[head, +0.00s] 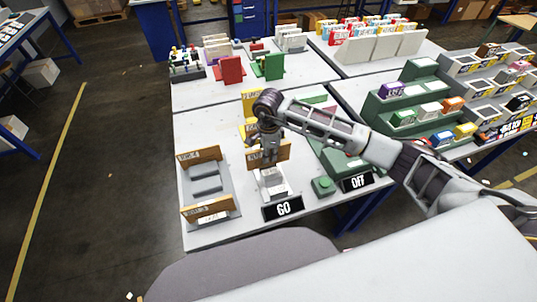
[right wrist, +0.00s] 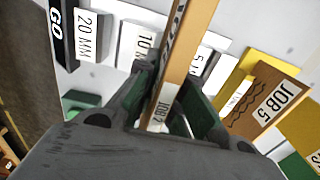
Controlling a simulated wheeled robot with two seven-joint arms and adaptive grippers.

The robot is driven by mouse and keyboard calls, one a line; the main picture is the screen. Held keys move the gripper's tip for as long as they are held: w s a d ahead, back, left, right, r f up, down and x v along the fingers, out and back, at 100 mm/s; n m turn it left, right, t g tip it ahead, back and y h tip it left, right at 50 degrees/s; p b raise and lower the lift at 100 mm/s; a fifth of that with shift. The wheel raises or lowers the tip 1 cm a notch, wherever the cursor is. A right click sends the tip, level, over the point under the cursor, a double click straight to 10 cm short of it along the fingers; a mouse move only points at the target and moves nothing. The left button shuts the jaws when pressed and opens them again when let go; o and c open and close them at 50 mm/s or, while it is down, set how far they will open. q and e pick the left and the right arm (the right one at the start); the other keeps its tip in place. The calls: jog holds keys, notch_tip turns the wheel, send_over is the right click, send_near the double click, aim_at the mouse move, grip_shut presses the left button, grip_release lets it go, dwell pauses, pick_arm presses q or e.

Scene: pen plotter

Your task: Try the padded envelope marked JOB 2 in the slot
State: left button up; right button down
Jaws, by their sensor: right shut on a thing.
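My right gripper (head: 268,160) points down and is shut on a brown padded envelope (head: 284,151), above the pale slot blocks (head: 273,184) behind the GO sign. In the right wrist view the envelope (right wrist: 185,45) is seen edge-on between the fingers (right wrist: 160,115), with a small white label that seems to read JOB 2. White plates marked 20 MM (right wrist: 90,32) and 10 MM lie beside it. Whether its lower edge is inside a slot or above it, I cannot tell. My left gripper is not in view.
The GO sign (head: 283,208) stands at the front edge, with a green button box (head: 322,186) and an OFF sign (head: 357,182) to its right. A grey rack (head: 206,184) holds brown envelopes at left. A brown JOB 5 piece (right wrist: 268,100) lies close by.

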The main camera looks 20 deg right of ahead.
jog(key=shift+f+b, duration=0.7)
jog(key=shift+f, duration=0.1)
dwell(0.5)
jog(key=shift+r, duration=0.15)
dwell(1.0)
jog(key=shift+r+p, duration=1.05)
jog(key=shift+r, duration=1.15)
jog(key=shift+n, duration=0.4)
